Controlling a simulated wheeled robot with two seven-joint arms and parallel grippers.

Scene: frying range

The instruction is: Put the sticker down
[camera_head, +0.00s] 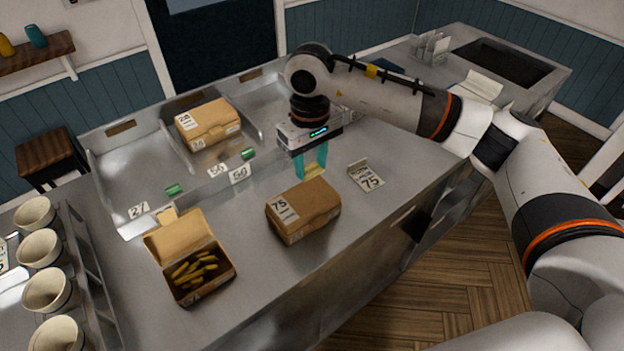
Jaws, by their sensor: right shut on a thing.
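My right gripper (312,168) points down over the counter, just behind the closed brown box (315,198) with a white label reading 75. Its teal fingers are shut on a small pale-yellow piece, which looks like the sticker (313,171). The sticker is close to the box's rear top edge; I cannot tell whether it touches the box. Any print on it is too small to read. My left gripper is not in view.
An open box (158,241) with yellow-green pieces stands at front left. Another closed box (215,114) sits in the metal tray (130,165) behind. Number cards (138,210) and green items (173,189) line the tray's front. Several pale cups (46,289) stand at far left.

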